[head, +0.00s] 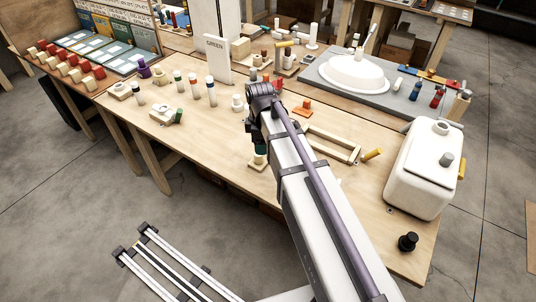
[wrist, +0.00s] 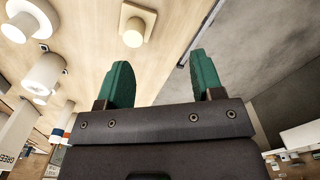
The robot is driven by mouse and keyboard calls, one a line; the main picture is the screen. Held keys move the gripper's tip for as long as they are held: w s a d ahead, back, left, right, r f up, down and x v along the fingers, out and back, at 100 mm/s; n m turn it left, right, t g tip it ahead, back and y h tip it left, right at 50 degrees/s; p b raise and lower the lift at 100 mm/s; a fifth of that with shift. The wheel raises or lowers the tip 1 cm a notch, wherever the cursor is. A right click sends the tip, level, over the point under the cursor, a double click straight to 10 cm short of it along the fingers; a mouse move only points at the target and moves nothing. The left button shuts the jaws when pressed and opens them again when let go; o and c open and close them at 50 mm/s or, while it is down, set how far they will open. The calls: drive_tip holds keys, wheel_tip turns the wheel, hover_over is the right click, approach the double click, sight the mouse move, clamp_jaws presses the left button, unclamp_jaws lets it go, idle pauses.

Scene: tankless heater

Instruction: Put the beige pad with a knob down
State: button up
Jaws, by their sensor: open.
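The beige pad with a knob (wrist: 148,14) is a square plate with a round pale knob. It appears to lie flat on the wooden table, near the table's edge. In the head view the pad (head: 257,164) shows below my fingertips, partly covered by them and my arm. My gripper (wrist: 164,75) has two green fingers, spread apart with nothing between them. In the wrist view the pad is past the fingertips, above the left finger and clear of it. In the head view my gripper (head: 260,150) is mostly hidden by my arm.
White cylindrical parts (wrist: 42,75) stand left in the wrist view. In the head view a wooden frame (head: 330,145) and a white tank (head: 425,170) are to the right. Capped cylinders (head: 195,85) stand left. The table's front left is bare.

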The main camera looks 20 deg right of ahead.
drive_tip(key=s+m, duration=1.4)
drive_tip(key=shift+s, duration=0.15)
drive_tip(key=shift+o, duration=0.4)
drive_tip(key=shift+a, duration=0.1)
